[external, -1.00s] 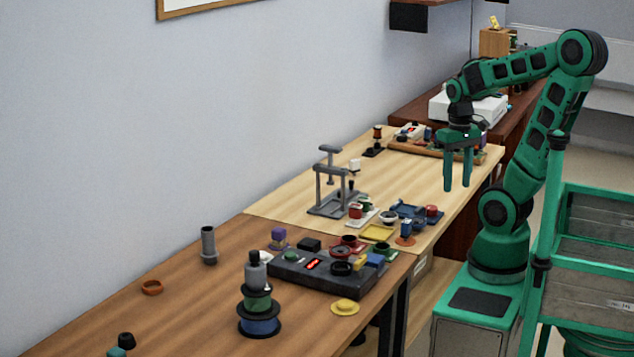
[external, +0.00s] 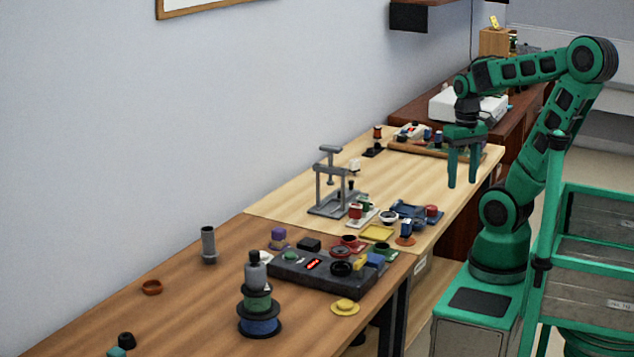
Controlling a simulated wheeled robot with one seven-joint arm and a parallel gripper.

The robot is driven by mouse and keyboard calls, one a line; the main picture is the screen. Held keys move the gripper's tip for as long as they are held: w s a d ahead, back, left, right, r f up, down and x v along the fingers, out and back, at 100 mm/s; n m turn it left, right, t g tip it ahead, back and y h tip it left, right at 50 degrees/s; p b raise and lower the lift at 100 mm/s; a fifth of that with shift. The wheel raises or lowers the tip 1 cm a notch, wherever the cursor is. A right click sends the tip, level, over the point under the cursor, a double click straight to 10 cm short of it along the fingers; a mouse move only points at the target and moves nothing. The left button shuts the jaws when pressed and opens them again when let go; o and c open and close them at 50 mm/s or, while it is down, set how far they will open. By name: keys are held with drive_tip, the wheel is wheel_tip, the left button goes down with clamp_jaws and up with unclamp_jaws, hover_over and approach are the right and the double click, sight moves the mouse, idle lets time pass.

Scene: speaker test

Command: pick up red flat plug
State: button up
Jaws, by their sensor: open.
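My gripper (external: 462,183) hangs open and empty with its fingers pointing down, above the right side of the light wood table (external: 405,171). Several small red pieces lie to its lower left. One red piece (external: 355,211) is on a small white block, and another red piece (external: 431,211) is by the blue tray (external: 408,210). A red round piece (external: 348,241) lies near the dark device on the nearer table. The view is too small to tell which of these is the red flat plug. My gripper touches none of them.
A grey press stand (external: 331,180) stands at the table's middle left. A dark device with a red display (external: 313,265) and stacked spools (external: 259,303) are on the nearer brown table. A green cart (external: 600,191) stands at right. The light table's centre is mostly clear.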

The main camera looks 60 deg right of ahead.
wheel_tip(320, 180, up, 4)
drive_tip(key=w+f+m+g+h, duration=0.2)
drive_tip(key=w+m+h, duration=0.15)
drive_tip(key=w, duration=0.65)
drive_tip(key=w+f+m+g+h, duration=0.2)
drive_tip(key=w+m+h, duration=0.15)
drive_tip(key=w, duration=0.75)
drive_tip(key=w+a+r+m+t+h, duration=0.25)
drive_tip(key=w+a, duration=0.25)
drive_tip(key=a, duration=0.3)
drive_tip(key=w+a+r+m+t+h, duration=0.2)
drive_tip(key=w+a+h, duration=0.2)
drive_tip(key=a, duration=0.3)
approach(353, 212)
drive_tip(key=shift+s+d+f+g, duration=0.1)
drive_tip(key=shift+s+g, duration=0.05)
drive_tip(key=shift+g, duration=0.1)
drive_tip(key=shift+d+f, duration=0.2)
drive_tip(key=shift+f, duration=0.1)
drive_tip(key=x, duration=0.4)
drive_tip(key=shift+d+f, duration=0.1)
drive_tip(key=shift+d, duration=0.1)
drive_tip(key=shift+w+r+x, duration=0.15)
drive_tip(key=shift+x, duration=1.35)
drive_tip(key=shift+w+r+x, duration=0.1)
drive_tip(key=shift+r+x, duration=0.05)
drive_tip(key=shift+x, duration=1.3)
drive_tip(key=shift+d, duration=0.15)
drive_tip(key=c, duration=1.1)
